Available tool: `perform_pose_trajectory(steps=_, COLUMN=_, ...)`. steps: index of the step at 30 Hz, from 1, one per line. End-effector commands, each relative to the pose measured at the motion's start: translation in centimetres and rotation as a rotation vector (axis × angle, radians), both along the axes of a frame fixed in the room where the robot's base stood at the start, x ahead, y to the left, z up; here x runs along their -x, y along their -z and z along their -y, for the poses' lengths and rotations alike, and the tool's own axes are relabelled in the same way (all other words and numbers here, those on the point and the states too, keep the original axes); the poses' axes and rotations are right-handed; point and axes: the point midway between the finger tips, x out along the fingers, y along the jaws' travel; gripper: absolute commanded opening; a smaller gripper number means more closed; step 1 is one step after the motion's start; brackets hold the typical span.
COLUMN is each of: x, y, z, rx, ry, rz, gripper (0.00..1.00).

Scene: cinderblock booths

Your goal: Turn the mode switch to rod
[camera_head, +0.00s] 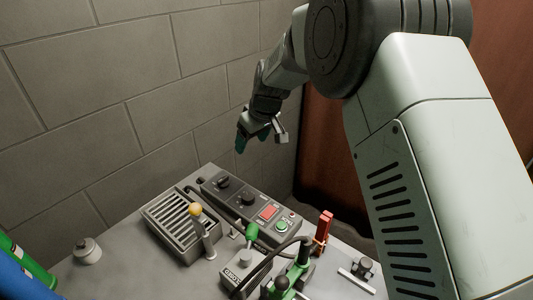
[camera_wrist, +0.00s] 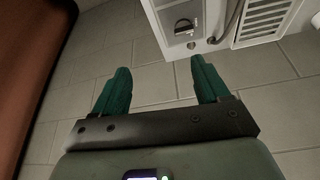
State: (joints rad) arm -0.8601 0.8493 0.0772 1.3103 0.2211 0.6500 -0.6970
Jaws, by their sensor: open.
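A long dark control box (camera_head: 245,205) lies on the grey bench in the head view. It carries two black rotary knobs, one near its far end (camera_head: 223,182) and one closer to its middle (camera_head: 247,198). I cannot read their labels or tell which is the mode switch. In the wrist view one black knob (camera_wrist: 184,26) shows on a pale panel at the top, ahead of my fingers. My gripper (camera_head: 254,139) is above and behind the box, near the wall, apart from it. Its green fingers (camera_wrist: 160,68) are open and empty.
A grilled unit (camera_head: 178,224) and an orange-knobbed lever (camera_head: 196,212) stand left of the box. The block wall (camera_head: 150,80) is behind.

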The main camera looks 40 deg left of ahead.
Motion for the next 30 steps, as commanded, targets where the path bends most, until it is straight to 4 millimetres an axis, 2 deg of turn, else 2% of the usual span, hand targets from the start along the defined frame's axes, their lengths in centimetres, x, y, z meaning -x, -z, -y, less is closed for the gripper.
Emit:
perform_pose_trajectory(steps=1, x=1.2, y=2.3, z=-1.7, rx=0.004, ry=-0.04, rz=-0.006, gripper=0.74)
perform_pose_trajectory(steps=3, x=2.5, y=4.3, z=-3.4, rx=0.003, ry=-0.083, rz=-0.009, gripper=0.74)
perform_pose_trajectory(steps=6, x=3.6, y=6.0, z=-4.7, rx=0.0, ry=-0.118, rz=-0.008, gripper=0.74)
perform_pose_trajectory(steps=13, x=4.0, y=8.3, z=-5.8, rx=0.001, ry=-0.132, rz=-0.01, gripper=0.74)
perform_pose_trajectory(steps=24, x=4.0, y=14.6, z=-8.4, rx=0.001, ry=-0.131, rz=-0.01, gripper=0.74)
perform_pose_trajectory(steps=30, x=4.0, y=16.3, z=-9.1, rx=0.001, ry=-0.129, rz=-0.009, gripper=0.74)
